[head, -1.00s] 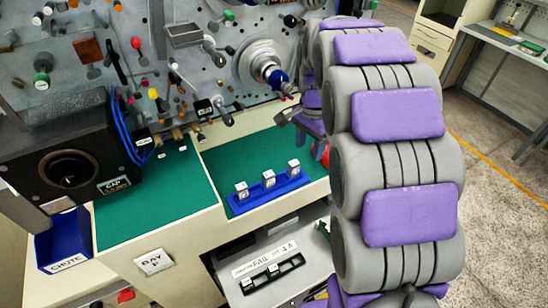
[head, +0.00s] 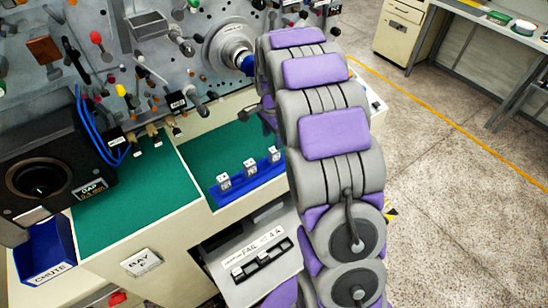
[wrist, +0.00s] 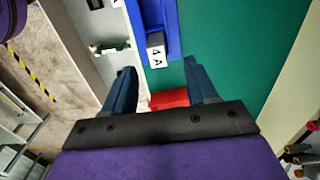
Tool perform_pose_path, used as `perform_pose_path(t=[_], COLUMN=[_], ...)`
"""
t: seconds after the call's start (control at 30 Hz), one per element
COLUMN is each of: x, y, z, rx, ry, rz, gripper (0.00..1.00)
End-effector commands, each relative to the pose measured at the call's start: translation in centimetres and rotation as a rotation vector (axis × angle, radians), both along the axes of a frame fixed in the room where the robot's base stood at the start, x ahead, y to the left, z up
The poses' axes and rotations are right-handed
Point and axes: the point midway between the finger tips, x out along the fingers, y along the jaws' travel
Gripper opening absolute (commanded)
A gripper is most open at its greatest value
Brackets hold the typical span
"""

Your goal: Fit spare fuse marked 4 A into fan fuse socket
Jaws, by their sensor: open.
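A blue rack (head: 245,182) on the green bench mat holds three small pale fuses, with labels too small to read in the head view. In the wrist view, the fuse marked 4 A (wrist: 156,50) sits at the end of the blue rack (wrist: 172,32). My gripper (wrist: 160,80) is open and empty, its fingers on either side of the view below that fuse and apart from it. In the head view the gripper is mostly hidden behind my arm. A black socket strip (head: 262,263) sits on the lower front panel, under a white label (head: 262,242) ending in 4 A.
A red object (wrist: 169,98) lies between the fingers' lines in the wrist view, just beyond the rack's end. A black box (head: 50,175) and blue chute bin (head: 45,250) stand left. A tool-filled pegboard (head: 120,65) rises behind. Floor is clear to the right.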

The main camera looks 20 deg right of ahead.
Motion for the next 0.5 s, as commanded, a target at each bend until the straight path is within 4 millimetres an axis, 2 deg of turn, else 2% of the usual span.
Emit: perform_pose_path(t=[0.1,0.37,0.5], x=[-0.1,-0.1,-0.3], y=[0.0,-0.1,-0.3], z=[-1.3,-2.7,-4.7], rx=[0.001,0.0,0.001], ry=[0.004,0.001,0.003], rz=[0.0,0.0,0.0], gripper=[0.57,0.57,0.57])
